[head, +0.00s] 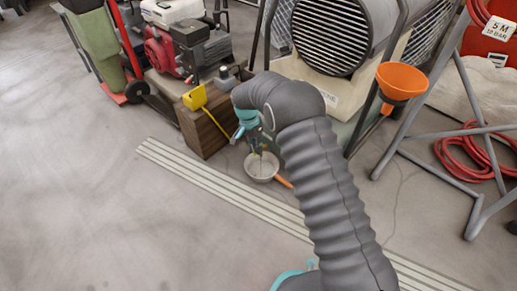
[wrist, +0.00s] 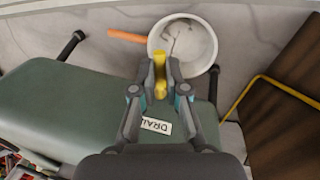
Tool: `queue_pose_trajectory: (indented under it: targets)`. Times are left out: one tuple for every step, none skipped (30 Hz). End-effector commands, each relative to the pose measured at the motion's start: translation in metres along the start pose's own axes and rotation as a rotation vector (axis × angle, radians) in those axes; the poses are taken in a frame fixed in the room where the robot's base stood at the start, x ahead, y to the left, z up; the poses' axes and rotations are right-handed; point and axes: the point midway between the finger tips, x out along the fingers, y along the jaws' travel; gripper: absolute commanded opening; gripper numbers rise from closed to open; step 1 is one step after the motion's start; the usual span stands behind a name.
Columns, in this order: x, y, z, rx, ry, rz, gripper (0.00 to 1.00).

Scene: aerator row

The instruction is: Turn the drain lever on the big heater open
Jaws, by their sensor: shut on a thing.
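The big heater (head: 365,28) is a grey drum with a round slatted front. The yellow drain lever (wrist: 160,65) stands between my two fingers in the wrist view. My gripper (wrist: 161,82) is shut on it, a finger on each side. In the head view my gripper (head: 258,142) is low in front of the heater, partly behind my arm, and the lever is hard to make out there.
A pale pan (head: 261,167) with an orange handle lies on the floor below my gripper. A brown wooden box (head: 206,132) with a yellow item (head: 195,97) stands left. An orange funnel (head: 402,79) and a grey stand (head: 437,100) are right. The left floor is clear.

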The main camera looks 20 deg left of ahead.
Motion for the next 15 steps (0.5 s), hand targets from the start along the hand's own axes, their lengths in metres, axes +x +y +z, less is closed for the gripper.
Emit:
queue_pose_trajectory:
  targets:
    - [0.0021,-0.0014,0.0028,0.03,-0.013,0.003,0.0]
    - [0.0018,-0.0021,0.0025,0.049,-0.016,0.003,0.0]
    - [0.0014,-0.0029,0.0021,0.073,-0.02,0.003,0.0]
    - [0.0013,-0.0033,0.002,0.09,-0.024,0.003,0.0]
    - [0.0012,-0.0036,0.002,0.106,-0.027,0.003,0.0]
    - [0.0012,-0.0041,0.002,0.125,-0.031,0.004,0.0]
    - [0.0011,-0.0044,0.0019,0.139,-0.034,0.004,0.0]
    - [0.001,-0.0048,0.0018,0.151,-0.037,0.004,0.0]
    - [0.0009,-0.0053,0.0016,0.166,-0.04,0.004,0.0]
    - [0.0008,-0.0056,0.0014,0.176,-0.042,0.003,0.0]
    - [0.0008,-0.0059,0.0014,0.184,-0.043,0.003,0.0]
    - [0.0009,-0.0061,0.0013,0.194,-0.045,0.004,0.0]
    - [0.0009,-0.0063,0.0012,0.201,-0.047,0.004,0.0]
    - [0.0009,-0.0063,0.0012,0.207,-0.048,0.004,0.0]
    - [0.001,-0.0064,0.0011,0.213,-0.049,0.004,0.0]
